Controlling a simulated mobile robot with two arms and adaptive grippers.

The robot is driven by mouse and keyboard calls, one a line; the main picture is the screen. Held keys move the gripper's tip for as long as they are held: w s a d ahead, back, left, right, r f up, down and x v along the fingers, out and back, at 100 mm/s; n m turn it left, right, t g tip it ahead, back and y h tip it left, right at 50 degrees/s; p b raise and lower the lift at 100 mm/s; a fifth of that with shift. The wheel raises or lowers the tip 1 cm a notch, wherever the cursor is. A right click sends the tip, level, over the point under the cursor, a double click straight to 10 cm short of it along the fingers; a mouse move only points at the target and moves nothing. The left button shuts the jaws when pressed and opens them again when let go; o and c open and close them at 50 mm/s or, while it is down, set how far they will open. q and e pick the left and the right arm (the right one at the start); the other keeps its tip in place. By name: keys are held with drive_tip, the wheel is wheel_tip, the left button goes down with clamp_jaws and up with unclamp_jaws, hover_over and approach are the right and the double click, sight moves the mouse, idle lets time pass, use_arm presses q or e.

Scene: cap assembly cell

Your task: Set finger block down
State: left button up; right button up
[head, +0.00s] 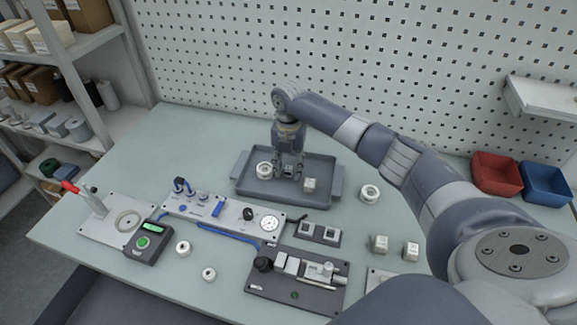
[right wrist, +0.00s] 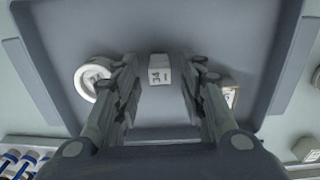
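A small white block (right wrist: 160,70) with dark marks on its face is in the grey tray (right wrist: 60,45), between the fingers of my right gripper (right wrist: 160,82). The fingers stand apart, with a visible gap on each side of the block. In the head view my right gripper (head: 288,172) points down into the tray (head: 240,190) and mostly hides this block. A second white block (head: 310,184) is in the tray to the right; in the right wrist view it (right wrist: 232,97) is partly behind a finger. My left gripper is not in view.
A white ring (head: 264,170) lies in the tray, left of the gripper. Another ring (head: 370,193) and two blocks (head: 379,243) (head: 411,250) are on the table to the right. A dark two-socket holder (head: 317,233) and fixture plates stand in front. A perforated wall rises behind.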

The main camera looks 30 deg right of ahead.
sight(288, 168)
drive_tip(key=shift+r, duration=0.1)
wheel_tip(288, 168, up, 12)
drive_tip(key=b, duration=0.1)
drive_tip(key=shift+b, duration=0.35)
idle(0.4)
